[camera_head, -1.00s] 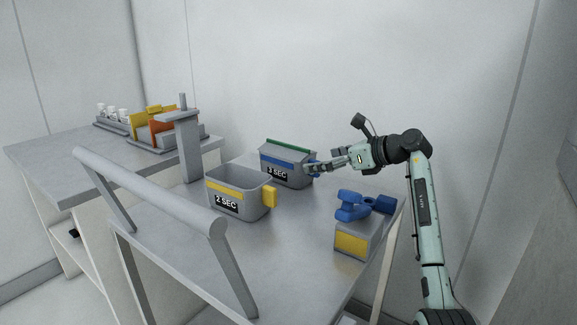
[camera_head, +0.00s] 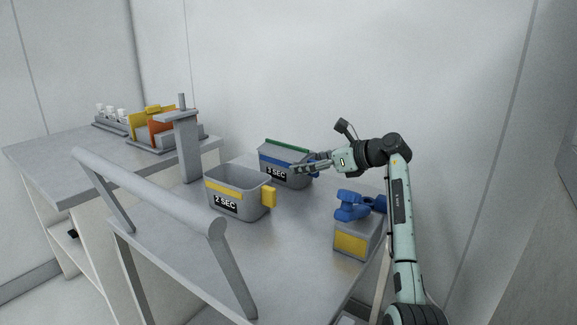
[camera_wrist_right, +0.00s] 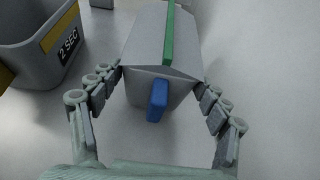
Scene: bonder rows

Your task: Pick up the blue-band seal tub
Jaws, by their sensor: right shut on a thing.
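The blue-band seal tub (camera_head: 270,163) is grey with a "3 SEC" label and a green strip along its top. It stands upright at the back of the near table. In the right wrist view the tub (camera_wrist_right: 150,45) has its blue tab (camera_wrist_right: 157,100) facing my palm. My right gripper (camera_head: 299,167) comes from the right and is shut on the tub. In the wrist view its fingers (camera_wrist_right: 160,76) lie along both sides of the tub's near end. The tub's underside is hidden. My left gripper is not in view.
A yellow-band tub (camera_head: 238,205) marked "2 SEC" stands close by on the left. A grey box with a yellow panel (camera_head: 350,244) and a blue clamp-like part (camera_head: 352,205) stands at front right. A grey rail (camera_head: 150,190) crosses the front left. A post (camera_head: 186,145) rises behind.

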